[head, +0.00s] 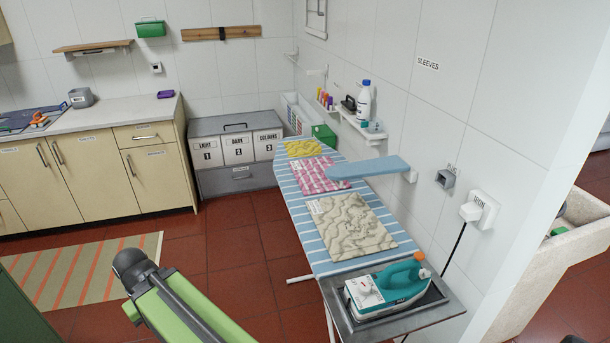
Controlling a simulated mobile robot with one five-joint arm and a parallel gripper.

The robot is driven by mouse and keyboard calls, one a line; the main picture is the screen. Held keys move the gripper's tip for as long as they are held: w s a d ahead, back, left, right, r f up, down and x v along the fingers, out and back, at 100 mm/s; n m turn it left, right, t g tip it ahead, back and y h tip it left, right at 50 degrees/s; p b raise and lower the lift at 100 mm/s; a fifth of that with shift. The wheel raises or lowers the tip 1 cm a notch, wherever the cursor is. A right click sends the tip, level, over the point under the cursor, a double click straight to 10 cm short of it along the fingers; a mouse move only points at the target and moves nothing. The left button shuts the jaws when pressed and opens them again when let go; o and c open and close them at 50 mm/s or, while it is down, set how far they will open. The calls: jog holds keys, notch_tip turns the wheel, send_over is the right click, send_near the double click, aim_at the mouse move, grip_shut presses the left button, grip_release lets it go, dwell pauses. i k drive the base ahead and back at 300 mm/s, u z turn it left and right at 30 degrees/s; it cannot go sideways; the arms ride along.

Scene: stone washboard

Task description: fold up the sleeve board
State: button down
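The sleeve board (372,168) is a narrow, pale-blue padded board. It sticks out level from the right-hand wall, above the far half of the ironing board. A small white bracket (412,176) shows at its wall end. A wall label reading "SLEEVES" (428,64) is above it. Only green and dark links of my arm show at the lower left, well apart from the sleeve board. My gripper is not in view.
The striped ironing board (300,222) holds folded cloths. An iron (395,280) stands on a metal tray at its near end. A wall shelf (358,128) with bottles is behind the sleeve board. Red floor (230,240) is clear left of the ironing board.

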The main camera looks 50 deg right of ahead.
aim_at(388, 165)
jog(key=z, duration=0.1)
jog(key=i, duration=1.05)
jog(key=z, duration=0.35)
jog(key=k, duration=0.65)
jog(key=u, duration=0.4)
jog(key=k, duration=0.1)
jog(key=z, duration=0.55)
jog(key=i, duration=0.7)
